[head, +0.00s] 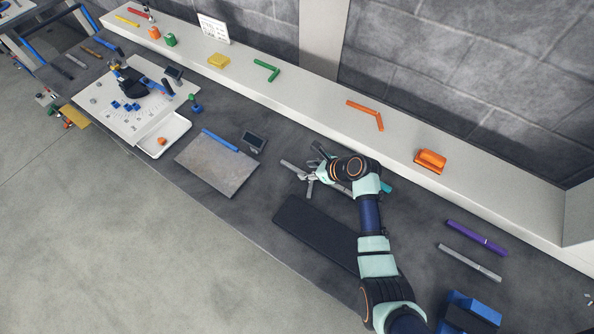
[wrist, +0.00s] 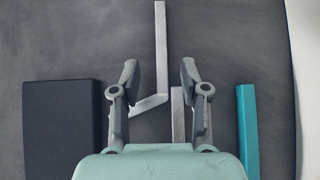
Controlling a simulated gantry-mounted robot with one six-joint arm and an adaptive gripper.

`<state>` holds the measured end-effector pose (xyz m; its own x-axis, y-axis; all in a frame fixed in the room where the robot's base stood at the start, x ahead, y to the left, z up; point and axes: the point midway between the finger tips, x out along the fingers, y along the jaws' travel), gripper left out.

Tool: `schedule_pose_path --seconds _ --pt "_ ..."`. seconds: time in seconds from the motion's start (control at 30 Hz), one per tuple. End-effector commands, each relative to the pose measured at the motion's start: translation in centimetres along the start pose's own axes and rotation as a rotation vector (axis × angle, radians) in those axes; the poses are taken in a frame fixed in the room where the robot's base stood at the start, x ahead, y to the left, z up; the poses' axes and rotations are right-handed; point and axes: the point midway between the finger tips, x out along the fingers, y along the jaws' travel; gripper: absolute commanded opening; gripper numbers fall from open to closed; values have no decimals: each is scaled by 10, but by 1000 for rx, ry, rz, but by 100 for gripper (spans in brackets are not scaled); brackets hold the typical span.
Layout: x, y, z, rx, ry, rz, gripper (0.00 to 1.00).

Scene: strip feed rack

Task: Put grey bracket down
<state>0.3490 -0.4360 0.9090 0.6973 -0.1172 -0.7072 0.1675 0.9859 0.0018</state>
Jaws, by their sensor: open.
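The grey bracket (wrist: 162,50) is a bent flat piece. In the wrist view its long leg points up the picture, and its short leg angles down to the left. It also shows in the head view (head: 291,166), where it appears to lie on the dark bench top. My gripper (wrist: 159,75) is open, with one finger on each side of the long leg and visible gaps to both. In the head view my gripper (head: 313,170) is over the bench, and my arm partly hides the area to its right.
A grey strip (wrist: 178,115) lies just right of the bracket's short leg, with a teal strip (wrist: 247,130) further right. A black mat (wrist: 60,125) is on the left.

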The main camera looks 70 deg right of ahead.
Motion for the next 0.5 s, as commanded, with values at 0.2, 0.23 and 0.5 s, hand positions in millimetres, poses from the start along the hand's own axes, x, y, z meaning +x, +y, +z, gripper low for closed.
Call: schedule_pose_path --seconds 0.2,0.23,0.5 --pt "40 -2 0 -2 1 2 45" --pt "43 -2 0 -2 1 2 45" --pt "46 -3 2 -2 0 0 45"
